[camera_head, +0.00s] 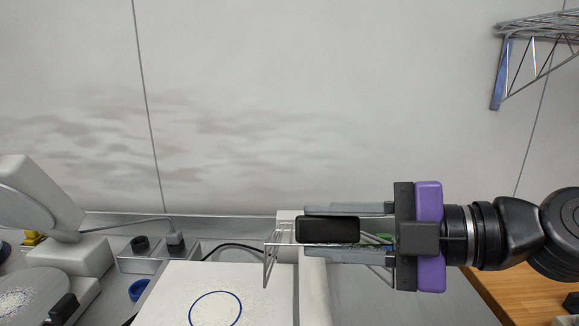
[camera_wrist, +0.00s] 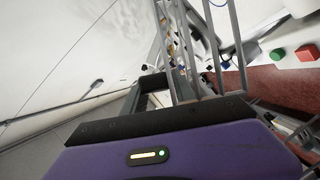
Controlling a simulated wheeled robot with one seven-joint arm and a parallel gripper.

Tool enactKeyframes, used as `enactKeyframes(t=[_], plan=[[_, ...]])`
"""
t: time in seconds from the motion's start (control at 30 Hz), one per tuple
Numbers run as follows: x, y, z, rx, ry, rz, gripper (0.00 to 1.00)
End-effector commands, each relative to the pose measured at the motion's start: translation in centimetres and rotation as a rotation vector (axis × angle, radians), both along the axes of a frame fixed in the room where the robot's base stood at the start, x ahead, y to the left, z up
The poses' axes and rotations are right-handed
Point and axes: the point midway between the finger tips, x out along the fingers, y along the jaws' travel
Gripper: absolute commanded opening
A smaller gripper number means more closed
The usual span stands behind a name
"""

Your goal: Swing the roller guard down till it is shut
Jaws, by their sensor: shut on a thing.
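The roller guard (camera_head: 268,262) is a thin wire frame above the white dough machine (camera_head: 315,290), at the centre bottom of the head view. Its bars also run upward in the wrist view (camera_wrist: 232,45). My gripper (camera_head: 312,231) reaches in from the right with its grey fingers level. It is shut on the guard, at what looks like a black grip bar (camera_head: 328,230) between the fingers. The fingers and this bar cover much of the guard, so its exact tilt is hard to tell.
A white board with a blue ring (camera_head: 215,308) lies left of the machine. A pale mixer-like appliance (camera_head: 65,255) stands at far left. A wire shelf (camera_head: 540,40) hangs at upper right. A wooden worktop (camera_head: 520,290) is below my arm. Red (camera_wrist: 306,53) and green (camera_wrist: 277,55) buttons show in the wrist view.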

Motion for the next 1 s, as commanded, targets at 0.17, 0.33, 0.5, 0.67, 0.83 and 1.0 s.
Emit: enactKeyframes(t=[0.17, 0.33, 0.5, 0.67, 0.83, 1.0], plan=[[-0.2, -0.2, -0.7, -0.001, -0.02, -0.006, 0.0], [-0.2, -0.2, -0.5, -0.001, -0.022, -0.007, 0.0], [-0.2, -0.2, -0.8, 0.0, -0.025, -0.006, 0.0], [-0.6, -0.2, -1.9, 0.0, -0.054, -0.006, 0.0], [-1.0, -0.2, -3.0, -0.001, -0.089, -0.007, 0.0], [-1.5, -0.1, -4.0, -0.001, -0.125, -0.007, 0.0]])
